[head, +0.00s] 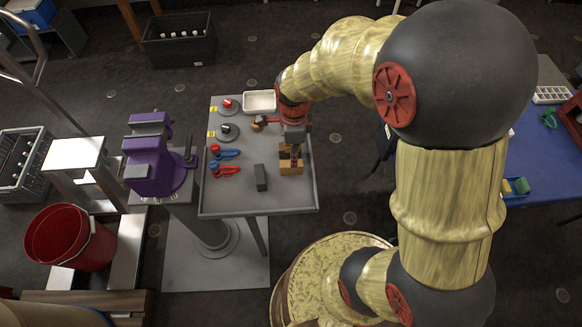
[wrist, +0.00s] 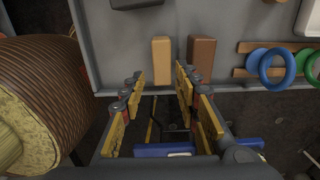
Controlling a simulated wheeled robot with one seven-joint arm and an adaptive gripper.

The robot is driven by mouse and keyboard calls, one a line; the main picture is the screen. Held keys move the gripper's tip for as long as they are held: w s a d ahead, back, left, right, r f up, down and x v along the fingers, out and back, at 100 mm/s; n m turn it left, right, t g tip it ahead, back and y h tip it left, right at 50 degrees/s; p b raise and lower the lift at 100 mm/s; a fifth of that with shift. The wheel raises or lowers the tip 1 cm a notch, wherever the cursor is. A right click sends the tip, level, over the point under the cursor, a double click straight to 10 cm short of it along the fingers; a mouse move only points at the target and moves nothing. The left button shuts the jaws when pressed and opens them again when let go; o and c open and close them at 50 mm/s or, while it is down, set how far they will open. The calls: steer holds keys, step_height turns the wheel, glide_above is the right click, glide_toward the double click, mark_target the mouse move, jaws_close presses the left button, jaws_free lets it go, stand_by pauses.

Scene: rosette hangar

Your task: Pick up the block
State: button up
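A tan wooden block (head: 291,168) lies on the grey table near its right edge. A darker brown block (head: 284,154) lies just behind it, partly hidden by my gripper. In the wrist view the tan block (wrist: 161,62) is straight ahead of the gap between my fingers, and the brown block (wrist: 202,60) is to its right with a narrow gap. A dark grey block (head: 261,178) lies to the left of them. My gripper (wrist: 160,84) is open and empty; in the head view it (head: 293,145) points down at the blocks. I cannot tell its exact height.
The grey table (head: 235,198) also holds red and blue clamp-like tools (head: 225,169), round knobs (head: 228,104) and a white tray (head: 260,101). Blue and green rings (wrist: 270,65) on wooden strips lie to the right in the wrist view. A purple machine (head: 157,165) stands left of the table.

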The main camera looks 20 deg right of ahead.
step_height(320, 180, down, 7)
steer(key=shift+w+f+b, duration=0.15)
steer(key=shift+b, duration=1.1)
steer(key=shift+c, duration=0.2)
steer(key=c, duration=0.8)
